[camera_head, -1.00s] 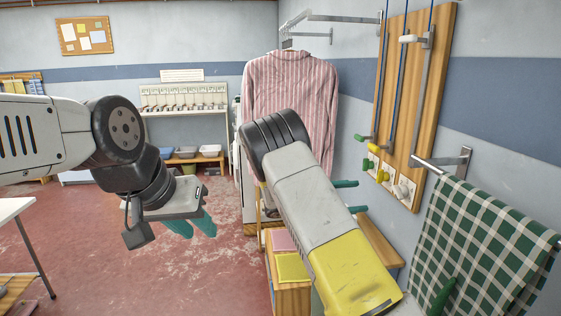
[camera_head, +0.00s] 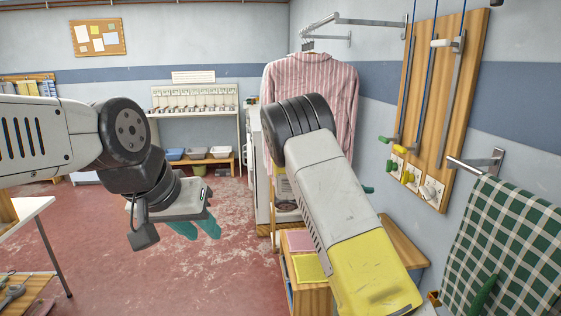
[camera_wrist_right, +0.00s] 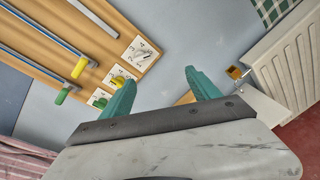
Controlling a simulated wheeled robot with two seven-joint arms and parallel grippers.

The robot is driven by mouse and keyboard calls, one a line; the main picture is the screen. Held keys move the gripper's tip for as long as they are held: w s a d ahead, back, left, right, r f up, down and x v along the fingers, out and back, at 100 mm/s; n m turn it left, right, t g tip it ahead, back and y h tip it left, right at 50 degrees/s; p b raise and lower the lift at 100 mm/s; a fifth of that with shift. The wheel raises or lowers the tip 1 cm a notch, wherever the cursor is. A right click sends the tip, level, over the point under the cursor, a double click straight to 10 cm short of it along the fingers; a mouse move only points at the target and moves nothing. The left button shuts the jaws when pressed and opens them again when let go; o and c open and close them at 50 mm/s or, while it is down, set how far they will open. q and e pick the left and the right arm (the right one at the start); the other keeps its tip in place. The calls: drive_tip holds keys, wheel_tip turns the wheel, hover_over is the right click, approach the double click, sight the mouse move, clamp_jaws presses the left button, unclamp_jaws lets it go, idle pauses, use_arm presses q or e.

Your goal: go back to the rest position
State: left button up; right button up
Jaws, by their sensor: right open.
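My left gripper (camera_head: 196,228) hangs at the left in the head view, above the red floor. Its two teal fingers point down, apart, with nothing seen between them. My right arm reaches forward at the centre right and hides most of my right gripper in the head view; only a teal fingertip (camera_head: 368,190) shows past the arm. In the right wrist view my right gripper (camera_wrist_right: 161,90) is open, its teal fingers wide apart and empty, near the wall with the wooden board (camera_wrist_right: 60,40).
A striped shirt (camera_head: 335,85) hangs at the back. The board with levers and knobs (camera_head: 440,110) and a green checked cloth (camera_head: 510,250) are at the right. A low wooden cabinet (camera_head: 310,295) stands under my right arm. A white table (camera_head: 25,207) is at left. Floor between is open.

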drive_tip(key=s+r+m+g+y, duration=0.2)
drive_tip(key=s+m+y, duration=0.3)
drive_tip(key=s+y, duration=0.5)
drive_tip(key=s+a+r+m+t+y, duration=0.3)
drive_tip(key=s+a+r+y, duration=0.1)
drive_tip(key=s, duration=0.5)
drive_tip(key=s+a+r+m+t+y, duration=0.3)
drive_tip(key=s+a, duration=0.4)
drive_tip(key=s, duration=0.3)
wheel_tip(320, 180, up, 3)
drive_tip(key=shift+a+f+t+y, duration=0.15)
drive_tip(key=shift+a+t+y, duration=0.1)
drive_tip(key=shift+t+y, duration=0.35)
